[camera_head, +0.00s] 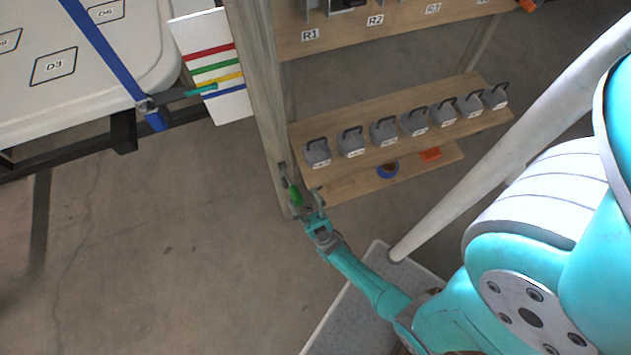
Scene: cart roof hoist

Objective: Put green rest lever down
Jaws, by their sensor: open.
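The green rest lever (295,195) is a small green grip on a grey metal mount, fixed low on the side of the wooden post. It slants down and to the right from the mount, towards my gripper. My gripper (304,209) is open, with its dark fingers right at the lower end of the green grip. I cannot tell whether the fingers touch the lever or stand around it. Part of the lever's lower end is hidden by the gripper.
A wooden shelf (352,176) right of the post holds several grey weights with handles. A lower board carries a blue ring (387,170) and an orange block (430,154). A white roof panel (95,75) with a blue strap and a colour-striped board (213,66) are at upper left. Floor lies clear at lower left.

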